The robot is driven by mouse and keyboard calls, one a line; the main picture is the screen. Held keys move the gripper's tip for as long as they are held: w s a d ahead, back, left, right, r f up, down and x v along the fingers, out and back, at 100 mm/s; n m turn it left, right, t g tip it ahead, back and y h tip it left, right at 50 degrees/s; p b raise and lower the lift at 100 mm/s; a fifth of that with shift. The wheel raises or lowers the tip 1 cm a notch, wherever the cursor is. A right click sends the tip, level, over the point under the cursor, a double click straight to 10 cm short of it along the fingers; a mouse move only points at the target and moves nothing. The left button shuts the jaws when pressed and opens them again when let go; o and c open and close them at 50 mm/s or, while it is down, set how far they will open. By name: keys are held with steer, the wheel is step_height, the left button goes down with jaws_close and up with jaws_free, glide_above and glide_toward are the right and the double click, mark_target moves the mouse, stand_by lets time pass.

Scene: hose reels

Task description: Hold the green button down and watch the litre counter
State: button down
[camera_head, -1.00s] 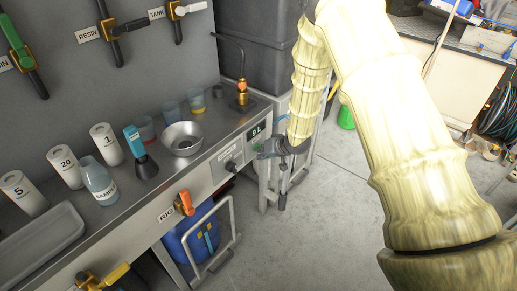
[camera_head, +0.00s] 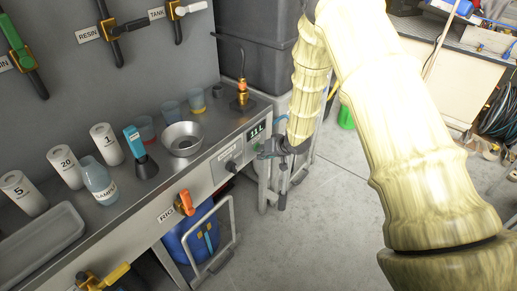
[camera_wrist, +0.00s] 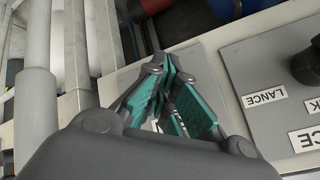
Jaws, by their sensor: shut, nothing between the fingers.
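The litre counter (camera_head: 256,131) is a small dark display on the front of the steel bench and reads 11 L in green digits. My gripper (camera_head: 264,153) is at the bench front just below the counter, its tips close against the control panel. In the wrist view my gripper (camera_wrist: 164,68) has its teal-padded fingers brought together with nothing between them, pointing at the pale panel. The green button does not show in either view; the fingertips cover that area, so contact cannot be seen directly.
A dark knob (camera_head: 231,166) sits left of my gripper on the panel; it also shows in the wrist view (camera_wrist: 306,64) near a LANCE label (camera_wrist: 264,97). An orange-handled valve (camera_head: 185,202) is further left. A metal bowl (camera_head: 183,138) and cups stand on the bench.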

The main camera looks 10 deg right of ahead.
stand_by(0.7)
steer(key=shift+s+d+p, duration=0.4)
steer(key=shift+s+d, duration=0.2)
steer(key=shift+s, duration=0.2)
steer(key=s+d+p, duration=0.1)
steer(key=s, duration=0.1)
steer(key=s+d, duration=0.2)
steer(key=shift+p, duration=0.35)
stand_by(0.4)
steer(key=s+a+f+g+h+p, duration=0.1)
steer(key=s+f+g+p, duration=0.15)
steer(key=s, duration=0.95)
steer(key=s+f+g+h+p, duration=0.1)
steer(key=s+f+p, duration=0.25)
steer(key=s, duration=0.85)
steer(key=s+r+g+h+p, duration=0.1)
steer(key=s+g+h+p, duration=0.1)
steer(key=s, duration=2)
steer(key=shift+d+n+g+h+p, duration=0.3)
steer(key=shift+g+p, duration=0.45)
steer(key=shift+g, duration=0.2)
